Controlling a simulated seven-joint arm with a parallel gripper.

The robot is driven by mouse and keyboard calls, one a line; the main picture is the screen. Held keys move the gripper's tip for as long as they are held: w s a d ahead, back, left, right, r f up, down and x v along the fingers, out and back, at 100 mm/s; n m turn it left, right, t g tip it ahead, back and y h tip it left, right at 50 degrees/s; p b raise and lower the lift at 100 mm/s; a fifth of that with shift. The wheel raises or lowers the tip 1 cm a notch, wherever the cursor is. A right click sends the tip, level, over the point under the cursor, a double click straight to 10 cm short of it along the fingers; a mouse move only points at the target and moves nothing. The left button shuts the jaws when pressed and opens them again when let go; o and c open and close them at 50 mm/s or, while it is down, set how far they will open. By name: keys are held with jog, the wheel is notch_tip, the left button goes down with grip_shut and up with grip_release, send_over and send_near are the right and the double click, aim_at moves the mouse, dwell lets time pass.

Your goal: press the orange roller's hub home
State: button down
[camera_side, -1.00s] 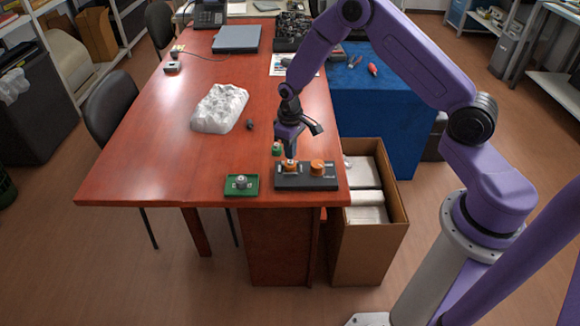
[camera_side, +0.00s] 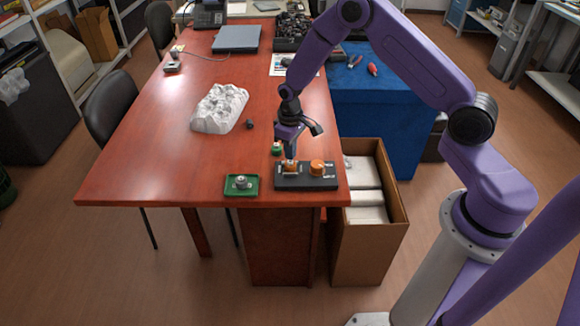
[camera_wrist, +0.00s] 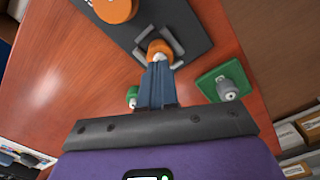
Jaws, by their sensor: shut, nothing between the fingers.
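The orange roller (camera_side: 291,167) stands in the left part of a dark base block (camera_side: 305,184) near the table's front edge. In the wrist view the orange roller (camera_wrist: 158,46) sits between grey guides, and its pale hub (camera_wrist: 160,57) shows at the fingertips. My gripper (camera_side: 290,160) is shut and points down right over the hub. In the wrist view the fingertips of my gripper (camera_wrist: 159,64) are at the hub and seem to touch it. How deep the hub sits is hidden by the fingers.
A larger orange knob (camera_side: 317,166) stands on the right of the block. A green tray (camera_side: 242,186) holding a grey part lies to the left. A green roller (camera_side: 277,149) stands just behind. A white moulded tray (camera_side: 220,108) lies further back.

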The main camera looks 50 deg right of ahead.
jog(key=shift+f, duration=1)
dwell(0.6)
jog(key=shift+r, duration=3.5)
jog(key=shift+a+r, duration=0.1)
jog(key=s+a+r+n, duration=0.2)
jog(key=s+a+r, duration=0.35)
jog(key=s, duration=0.25)
jog(key=s+a+r+n, duration=0.3)
jog(key=s+a+r, duration=0.1)
jog(key=s+r, duration=0.35)
jog(key=s+d+r+n, duration=0.2)
jog(key=s, duration=0.7)
jog(key=s+d+r+n, duration=0.2)
jog(key=s, duration=0.8)
jog(key=shift+r+n, duration=0.3)
jog(key=shift+d, duration=0.1)
